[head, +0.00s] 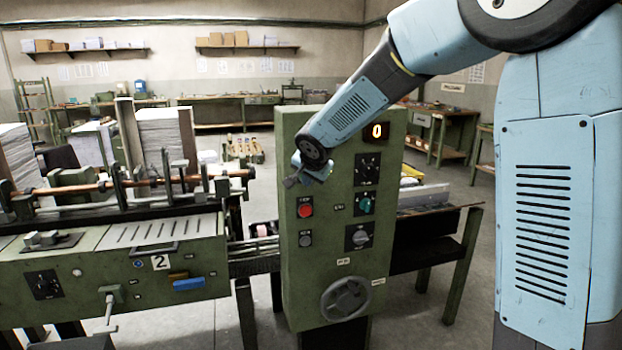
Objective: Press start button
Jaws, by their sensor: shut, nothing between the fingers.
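The green control panel (325,262) stands upright in the middle of the head view. A teal-green round button (365,204) is on its right half; its label is too small to read, so I cannot confirm that it is the start button. A red button (305,208) is to its left, with a grey button (305,240) below the red one. My gripper (290,183) is shut and empty, in front of the panel's upper left, above and left of the red button in the picture. It appears apart from the buttons, but its depth gap is unclear.
A green machine (110,275) with rods and paper stacks stands at left. A dark-topped table (440,228) is at right.

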